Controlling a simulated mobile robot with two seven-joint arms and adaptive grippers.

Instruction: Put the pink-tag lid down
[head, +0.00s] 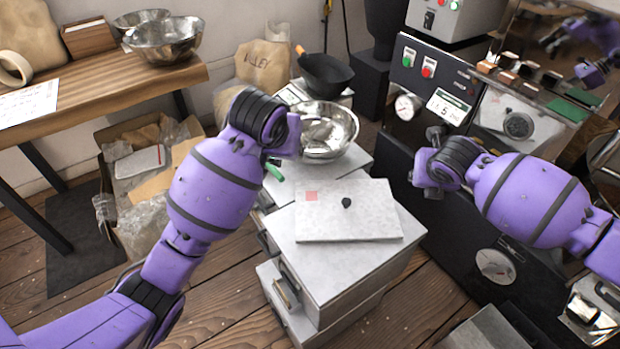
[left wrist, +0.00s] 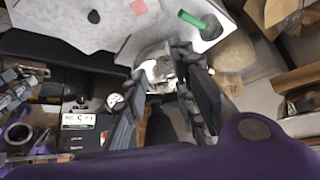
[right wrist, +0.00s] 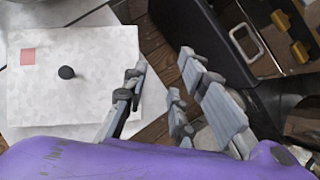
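The pink-tag lid (head: 370,221) is a flat pale grey plate with a black knob and a pink square at one corner. It lies flat and slightly askew on top of a grey metal bin (head: 340,275). The lid also shows in the left wrist view (left wrist: 70,12) and the right wrist view (right wrist: 95,85). My left gripper (left wrist: 160,75) is open and empty, past the lid's far side near the metal bowl; the arm mostly hides it in the head view. My right gripper (right wrist: 163,62) is open and empty, beside the lid on its right, apart from it.
A black machine with dials (head: 493,265) stands close on the right. A cardboard box of packaging (head: 140,165) and a wooden table (head: 110,85) are at left.

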